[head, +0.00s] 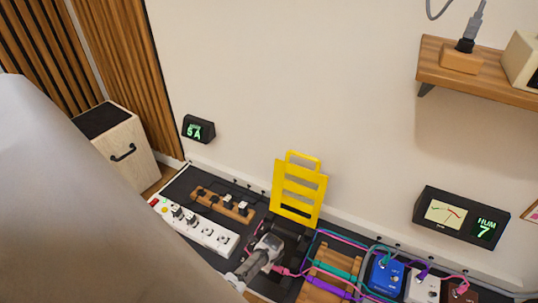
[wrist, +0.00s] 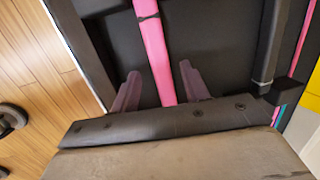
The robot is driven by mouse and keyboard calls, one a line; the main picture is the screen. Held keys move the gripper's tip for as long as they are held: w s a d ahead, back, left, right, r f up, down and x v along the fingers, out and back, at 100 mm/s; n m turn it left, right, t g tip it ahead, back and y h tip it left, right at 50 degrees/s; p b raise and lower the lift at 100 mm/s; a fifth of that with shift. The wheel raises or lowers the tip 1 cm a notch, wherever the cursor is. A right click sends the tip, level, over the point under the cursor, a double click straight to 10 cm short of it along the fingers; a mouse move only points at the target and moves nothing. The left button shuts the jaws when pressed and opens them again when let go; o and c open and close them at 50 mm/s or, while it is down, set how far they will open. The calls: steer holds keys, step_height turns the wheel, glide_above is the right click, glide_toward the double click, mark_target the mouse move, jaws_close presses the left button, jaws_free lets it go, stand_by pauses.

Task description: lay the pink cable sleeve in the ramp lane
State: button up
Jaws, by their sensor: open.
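In the wrist view a pink sleeve (wrist: 156,55) with a thin dark band runs between the two fingers of my gripper (wrist: 159,82). The fingers are open, one on each side of it, with gaps visible. The sleeve lies over a black surface with raised dark walls; whether it rests on the floor there I cannot tell. Its near end is hidden behind my gripper's body. In the head view my gripper is over the black ramp (head: 288,238), below its upright yellow lid (head: 300,188), and hides part of it. A pink cable (head: 290,271) shows beside it.
A wooden rack (head: 318,288) with teal and purple sleeves stands right of the ramp, then blue (head: 386,275), white and dark red pedals. A white power strip (head: 195,228) and a wooden socket block (head: 222,204) lie left. The wall is close behind.

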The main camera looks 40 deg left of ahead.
step_height(320, 180, up, 13)
steer(key=s+d+p, duration=0.1)
steer(key=d+p, duration=0.1)
steer(key=p, duration=0.2)
steer(key=shift+s+r, duration=0.15)
steer(key=shift+s, duration=0.15)
